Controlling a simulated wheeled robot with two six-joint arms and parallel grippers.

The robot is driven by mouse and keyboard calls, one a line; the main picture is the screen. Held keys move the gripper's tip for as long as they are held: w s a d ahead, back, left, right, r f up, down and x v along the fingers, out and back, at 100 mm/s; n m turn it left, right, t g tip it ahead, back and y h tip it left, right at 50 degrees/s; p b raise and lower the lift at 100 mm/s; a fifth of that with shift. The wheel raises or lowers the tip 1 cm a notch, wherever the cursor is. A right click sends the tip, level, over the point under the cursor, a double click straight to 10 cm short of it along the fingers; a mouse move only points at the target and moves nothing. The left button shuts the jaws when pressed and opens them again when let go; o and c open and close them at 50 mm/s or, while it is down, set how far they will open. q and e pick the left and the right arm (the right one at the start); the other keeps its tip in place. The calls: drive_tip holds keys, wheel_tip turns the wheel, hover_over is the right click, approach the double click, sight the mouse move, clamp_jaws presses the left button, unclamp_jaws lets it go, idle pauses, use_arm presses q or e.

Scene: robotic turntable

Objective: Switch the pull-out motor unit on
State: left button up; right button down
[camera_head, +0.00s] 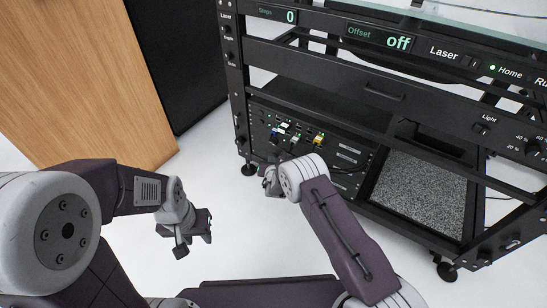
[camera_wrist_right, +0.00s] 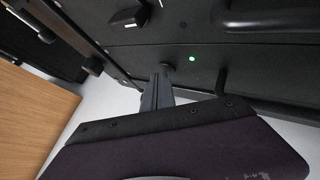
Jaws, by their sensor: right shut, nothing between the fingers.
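The black unit (camera_head: 345,160) with colored plugs and cables on its face, which looks like the motor unit, sits low in the rack. My right gripper (camera_head: 270,182) is shut and empty at the lower left part of that face. In the right wrist view the shut fingers (camera_wrist_right: 163,75) reach up to a dark panel; I cannot tell whether they touch it. A lit green lamp (camera_wrist_right: 192,59) is just right of the fingertips. A black knob or switch (camera_wrist_right: 128,18) is up and left of them. My left gripper (camera_head: 190,240) hangs over the floor, away from the rack; its jaw opening is unclear.
The black rack (camera_head: 232,75) on casters carries upper panels with "Laser", "Light" and "Offset off" labels. A grey speckled panel (camera_head: 420,195) is in its lower right. A wooden cabinet (camera_head: 85,75) stands at left. White floor (camera_head: 240,240) is clear between them.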

drive_tip(key=shift+s+a+p, duration=0.35)
drive_tip(key=shift+s+a, duration=0.1)
drive_tip(key=shift+s, duration=0.25)
drive_tip(key=s+a, duration=0.1)
drive_tip(key=s+a+p, duration=0.1)
drive_tip(key=s, duration=0.1)
drive_tip(key=s+a+p, duration=0.1)
drive_tip(key=shift+s+a, duration=0.25)
drive_tip(key=shift+s, duration=0.15)
